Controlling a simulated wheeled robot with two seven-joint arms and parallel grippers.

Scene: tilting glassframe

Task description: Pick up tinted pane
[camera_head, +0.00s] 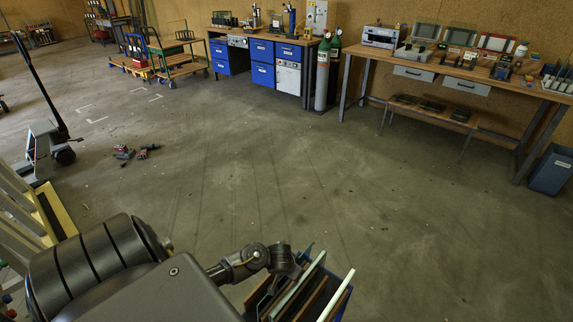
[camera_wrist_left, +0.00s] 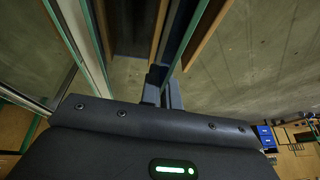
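Several upright panes stand close together at the bottom of the head view, among them a pale green-edged pane (camera_head: 300,284), a white-edged pane (camera_head: 337,297) and brown boards between them. My left gripper (camera_wrist_left: 164,80) is at their edges, its two fingers close together. A dark, bluish pane edge (camera_wrist_left: 186,38), probably the tinted pane, runs down to the fingers. Whether it lies between them or beside them I cannot tell. Clear panes with green edges (camera_wrist_left: 88,35) stand to the left in the left wrist view. My right gripper is not in view.
The concrete floor (camera_head: 300,180) beyond the panes is mostly clear. A pallet jack (camera_head: 48,140) stands at the left, with small items (camera_head: 130,152) on the floor nearby. Workbenches (camera_head: 470,75), gas cylinders (camera_head: 323,70) and a blue bin (camera_head: 551,170) line the back and right.

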